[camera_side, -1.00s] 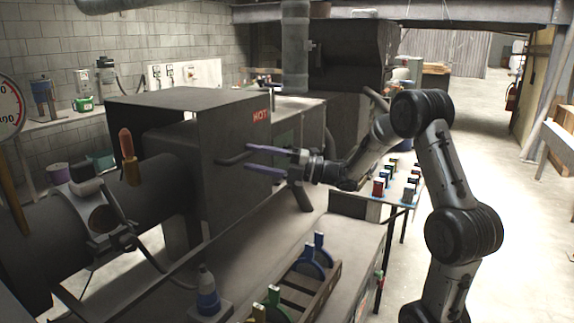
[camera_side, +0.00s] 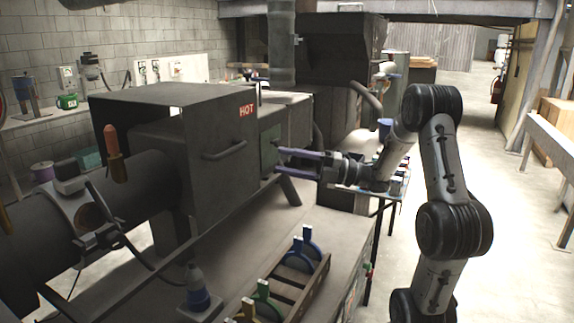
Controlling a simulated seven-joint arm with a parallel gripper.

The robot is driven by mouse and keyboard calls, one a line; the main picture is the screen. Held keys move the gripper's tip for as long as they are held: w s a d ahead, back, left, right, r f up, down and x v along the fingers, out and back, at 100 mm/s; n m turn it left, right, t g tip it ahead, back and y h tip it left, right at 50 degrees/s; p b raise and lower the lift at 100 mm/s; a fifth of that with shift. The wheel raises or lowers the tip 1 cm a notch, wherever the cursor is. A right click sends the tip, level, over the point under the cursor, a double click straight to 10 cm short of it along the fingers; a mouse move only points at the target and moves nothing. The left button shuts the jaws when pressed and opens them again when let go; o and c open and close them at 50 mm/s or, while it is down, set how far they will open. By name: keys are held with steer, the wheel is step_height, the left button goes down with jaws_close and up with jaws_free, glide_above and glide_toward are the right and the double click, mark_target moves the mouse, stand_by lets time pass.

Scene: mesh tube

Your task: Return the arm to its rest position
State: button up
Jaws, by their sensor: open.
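My gripper (camera_side: 278,163) is open, its two long purple-grey fingers pointing left with a gap between them. Nothing shows between the fingers. It is held in the air over the bench, to the right of the dark metal box marked HOT (camera_side: 180,140). The fingertips are apart from the box's curved handle (camera_side: 224,151) in the picture. My arm reaches in from the lower right, with its elbow raised and the forearm running left to the gripper.
A wooden rack (camera_side: 290,290) with blue, green and yellow ring pieces lies on the bench below. A dark horizontal tube (camera_side: 75,230) runs into the box. The floor (camera_side: 480,150) at right is clear.

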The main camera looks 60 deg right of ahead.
steer(key=shift+a, duration=0.1)
steer(key=w+a+r+m+h, duration=0.2)
steer(key=w+a+r, duration=0.1)
steer(key=a+r, duration=1.4)
steer(key=s+a+f+m+g+h, duration=0.1)
steer(key=s+f+m+g+h, duration=0.4)
steer(key=s+f+m+g, duration=0.7)
steer(key=s+f+m, duration=0.9)
steer(key=f, duration=0.3)
steer(key=shift+a+f+g+h, duration=0.15)
steer(key=shift+f+g+h, duration=0.1)
steer(key=shift+g+h, duration=0.15)
